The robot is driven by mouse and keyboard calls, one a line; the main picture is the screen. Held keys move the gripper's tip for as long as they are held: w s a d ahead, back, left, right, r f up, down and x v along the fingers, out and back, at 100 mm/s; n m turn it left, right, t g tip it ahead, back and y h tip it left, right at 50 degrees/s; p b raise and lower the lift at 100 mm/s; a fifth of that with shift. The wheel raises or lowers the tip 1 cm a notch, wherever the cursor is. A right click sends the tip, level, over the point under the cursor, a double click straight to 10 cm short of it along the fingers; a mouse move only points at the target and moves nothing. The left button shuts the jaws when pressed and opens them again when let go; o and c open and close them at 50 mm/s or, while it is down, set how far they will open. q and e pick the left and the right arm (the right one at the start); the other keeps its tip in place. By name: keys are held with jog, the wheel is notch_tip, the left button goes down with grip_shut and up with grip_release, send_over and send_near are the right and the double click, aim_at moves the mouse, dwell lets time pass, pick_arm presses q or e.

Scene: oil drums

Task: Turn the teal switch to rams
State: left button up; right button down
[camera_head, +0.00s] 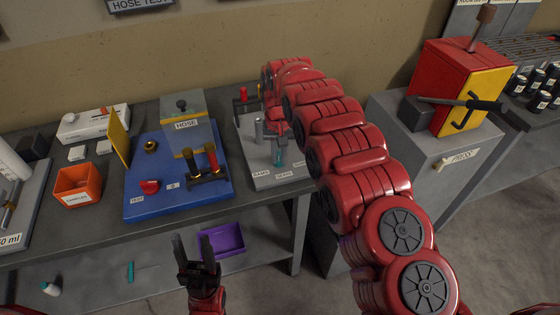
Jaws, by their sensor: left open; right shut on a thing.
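The teal switch (279,158) stands on a grey panel (262,183) at the back of the bench. Its lower part shows above a row of small labels; the left label (261,174) reads RAMS. The teal part sits nearest the middle label (283,176), to the right of RAMS. My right gripper (279,143) reaches down over the switch and is shut on its upper part; the wrist hides the top of the switch. My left gripper (196,250) is open and empty, low in front of the bench, its fingers pointing up.
A blue board (140,207) holds a HOSE box (185,130), a red knob (149,186) and dark levers. An orange box (78,186) stands to its left. A purple bin (222,240) is on the lower shelf. A red and yellow press (455,85) stands right of my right arm.

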jog(key=m+b, duration=0.2)
jog(key=m, duration=0.1)
jog(key=m+b, duration=0.1)
jog(key=shift+a+f, duration=0.1)
jog(key=shift+a, duration=0.2)
jog(key=shift+w+a+m+b, duration=0.1)
jog(key=shift+m+b, duration=0.3)
jog(key=shift+m, duration=0.7)
jog(key=shift+w+a+m+b, duration=0.1)
jog(key=shift+m+b, duration=0.3)
jog(key=shift+m, duration=0.7)
jog(key=shift+r, duration=0.2)
jog(key=c, duration=0.8)
grip_release()
jog(key=shift+c, duration=0.2)
